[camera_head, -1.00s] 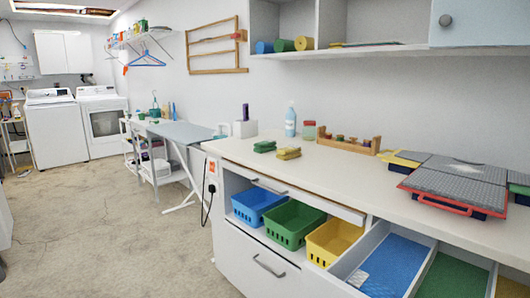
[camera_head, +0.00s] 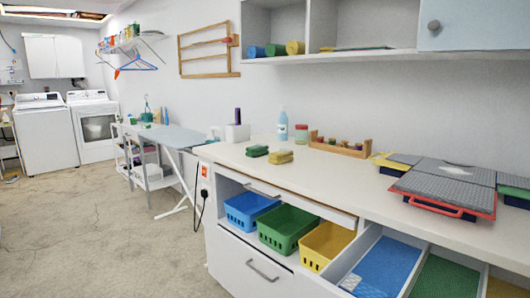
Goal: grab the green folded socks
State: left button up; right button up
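The green folded socks (camera_head: 257,151) lie as a small dark green bundle on the white countertop (camera_head: 345,176), near its left end. A yellow folded bundle (camera_head: 280,157) lies just to their right, close beside them. Neither of my grippers shows in the head view, so whether they are open or shut is hidden.
Blue (camera_head: 250,207), green (camera_head: 287,226) and yellow (camera_head: 327,243) baskets sit below the counter. An open drawer (camera_head: 361,262) juts out at right. A blue bottle (camera_head: 283,126), wooden rack (camera_head: 338,146) and grey-topped cases (camera_head: 447,192) stand on the counter. An ironing board (camera_head: 178,136) is left.

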aim_at(260, 150)
jog(key=i+j+z, duration=0.2)
jog(key=z, duration=0.15)
jog(key=i+j+z, duration=0.35)
jog(key=i+j, duration=0.2)
jog(key=i+j+z, duration=0.1)
jog(key=j, duration=0.35)
jog(key=i+j+z, duration=0.1)
jog(key=i+j, duration=0.25)
jog(key=j, duration=0.3)
jog(key=i+j+z, duration=0.1)
jog(key=j, duration=0.25)
jog(key=i+j, duration=0.2)
jog(key=j, duration=0.15)
jog(key=i+j+z, duration=0.15)
jog(key=j, duration=0.2)
